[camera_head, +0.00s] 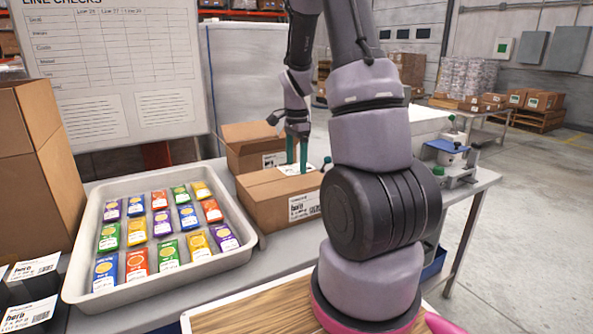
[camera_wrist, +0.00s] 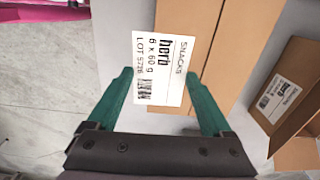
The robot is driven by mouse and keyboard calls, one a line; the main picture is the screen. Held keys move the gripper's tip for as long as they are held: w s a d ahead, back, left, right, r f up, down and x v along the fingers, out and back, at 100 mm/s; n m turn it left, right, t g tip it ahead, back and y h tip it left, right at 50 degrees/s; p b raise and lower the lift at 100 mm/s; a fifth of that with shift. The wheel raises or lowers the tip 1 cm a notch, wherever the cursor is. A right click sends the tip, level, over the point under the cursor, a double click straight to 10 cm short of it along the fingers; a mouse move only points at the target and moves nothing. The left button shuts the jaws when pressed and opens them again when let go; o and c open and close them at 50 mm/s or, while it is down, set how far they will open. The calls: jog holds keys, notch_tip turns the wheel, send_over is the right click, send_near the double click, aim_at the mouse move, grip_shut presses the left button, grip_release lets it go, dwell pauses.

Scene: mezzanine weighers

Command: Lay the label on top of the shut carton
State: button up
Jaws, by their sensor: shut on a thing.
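The shut carton (camera_head: 265,203) is brown and stands on the table beside the tray, with a printed label on its side. Its top with a lengthwise seam shows in the wrist view (camera_wrist: 228,45). My gripper (camera_head: 297,160) points down over the carton's far right part. Its green fingers hold the white label (camera_wrist: 165,65) between them, printed "SNACKS herb 6 x 60 g". The label also shows in the head view (camera_head: 291,169). In the wrist view it overlaps the carton's edge, partly over the carton and partly past it. I cannot tell whether it touches the top.
An open carton (camera_head: 248,150) stands just behind the shut one. A white tray (camera_head: 72,271) of colourful packets is to its left. More labels (camera_head: 28,315) lie at the front left beside a tall carton (camera_head: 35,165). A scale-like device (camera_head: 447,158) stands at the right.

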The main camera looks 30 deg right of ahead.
aim_at(295, 188)
jog(key=shift+w+a, duration=0.15)
jog(key=shift+f, duration=3.25)
jog(key=o, duration=1.2)
jog(key=shift+r, duration=0.1)
